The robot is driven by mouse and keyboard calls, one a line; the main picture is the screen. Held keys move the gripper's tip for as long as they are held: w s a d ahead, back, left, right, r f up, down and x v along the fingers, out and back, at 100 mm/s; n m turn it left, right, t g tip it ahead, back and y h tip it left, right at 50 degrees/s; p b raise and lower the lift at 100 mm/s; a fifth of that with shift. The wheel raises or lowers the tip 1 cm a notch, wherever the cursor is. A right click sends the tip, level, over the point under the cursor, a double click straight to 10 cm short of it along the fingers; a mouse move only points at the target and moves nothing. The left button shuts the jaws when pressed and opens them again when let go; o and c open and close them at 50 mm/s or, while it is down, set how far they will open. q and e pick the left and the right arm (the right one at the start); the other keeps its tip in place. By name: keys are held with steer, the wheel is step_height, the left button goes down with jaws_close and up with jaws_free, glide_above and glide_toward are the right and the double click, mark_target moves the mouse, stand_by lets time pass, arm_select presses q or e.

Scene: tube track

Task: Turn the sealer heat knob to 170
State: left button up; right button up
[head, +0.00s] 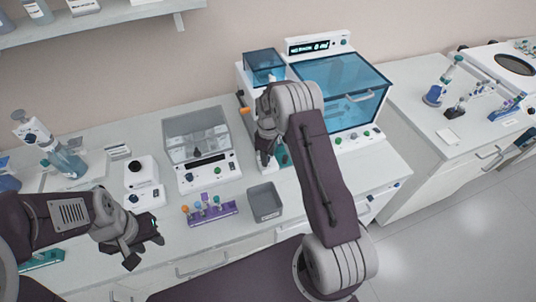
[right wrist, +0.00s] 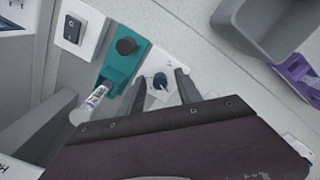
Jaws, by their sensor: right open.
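In the right wrist view, a dark blue knob (right wrist: 160,81) with a pale pointer mark sits on a white panel (right wrist: 168,66). I cannot read any numbers around it. My right gripper (right wrist: 163,88) is open, with its two fingers apart on either side of the knob; I cannot tell whether they touch it. In the head view my right gripper (head: 266,148) is at the front of the white sealer with a blue cover (head: 264,66), and my arm hides the knob. My left gripper (head: 145,242) looks open and empty over the bench's front left.
Beside the knob are a teal holder (right wrist: 118,66) with a labelled tube (right wrist: 92,104) and a black rocker switch (right wrist: 71,27). A grey bin (head: 265,202) and purple tube rack (head: 210,213) stand in front. A blue-lidded machine (head: 345,88) stands to the right.

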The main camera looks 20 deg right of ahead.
steer(key=shift+w+a+f, duration=0.1)
steer(key=shift+w+a, duration=0.1)
steer(key=shift+c, duration=0.5)
jaws_close()
steer(key=shift+d, duration=0.1)
steer(key=m, duration=0.6)
steer(key=shift+b, duration=0.4)
steer(key=m, duration=0.5)
steer(key=shift+m, duration=0.3)
steer(key=shift+o, duration=0.5)
jaws_free()
steer(key=shift+s, duration=0.15)
